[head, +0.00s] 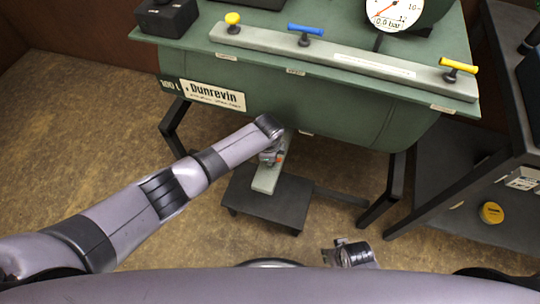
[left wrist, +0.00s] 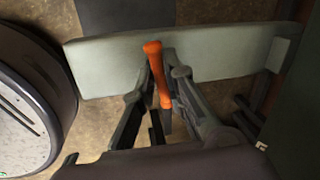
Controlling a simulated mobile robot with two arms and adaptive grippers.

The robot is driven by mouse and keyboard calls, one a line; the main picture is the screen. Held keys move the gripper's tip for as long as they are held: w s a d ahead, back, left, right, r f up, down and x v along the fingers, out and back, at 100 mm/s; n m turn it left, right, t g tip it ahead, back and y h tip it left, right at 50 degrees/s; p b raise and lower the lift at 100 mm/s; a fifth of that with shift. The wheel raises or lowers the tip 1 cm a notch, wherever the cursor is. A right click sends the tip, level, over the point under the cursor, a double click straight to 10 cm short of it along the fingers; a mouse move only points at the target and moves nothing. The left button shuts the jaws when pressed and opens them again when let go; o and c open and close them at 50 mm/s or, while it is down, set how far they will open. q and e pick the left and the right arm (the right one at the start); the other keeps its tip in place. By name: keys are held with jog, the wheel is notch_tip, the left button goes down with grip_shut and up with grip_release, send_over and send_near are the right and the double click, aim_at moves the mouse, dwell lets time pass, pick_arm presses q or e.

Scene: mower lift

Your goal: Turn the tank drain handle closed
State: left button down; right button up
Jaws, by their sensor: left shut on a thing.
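The green tank (head: 320,112), labelled Dunrevin, stands on dark legs. Its orange drain handle (head: 281,157) shows only as a small patch under the tank's front, mostly hidden by my left gripper (head: 271,155). In the left wrist view the drain handle (left wrist: 157,72) stands nearly upright in the picture, slightly tilted, between the fingers of my left gripper (left wrist: 160,85), which is shut on it. My right gripper (head: 346,254) is low at the bottom of the head view, away from the tank; its finger opening is unclear.
A pale grey bar (head: 266,180) lies below the handle, over a low black platform (head: 290,208). Above the tank front, a grey manifold (head: 345,62) carries yellow and blue valves, with a gauge (head: 395,12) behind. A dark shelf (head: 455,180) stands right; a yellow object (head: 491,212) sits there.

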pick_arm(q)
jog(key=shift+m, duration=1)
pick_arm(e)
jog(key=shift+s+f, duration=0.15)
jog(key=shift+f, duration=0.15)
pick_arm(q)
jog(key=c, duration=1.6)
grip_release()
jog(key=shift+c, duration=0.2)
pick_arm(e)
jog(key=shift+s, duration=0.1)
pick_arm(q)
jog(key=shift+r, duration=0.1)
pick_arm(e)
jog(key=shift+f, duration=0.1)
pick_arm(q)
notch_tip(320, 180, up, 12)
jog(key=s, duration=0.2)
jog(key=shift+a+f, duration=0.2)
jog(key=shift+a, duration=0.2)
jog(key=shift+s, duration=0.15)
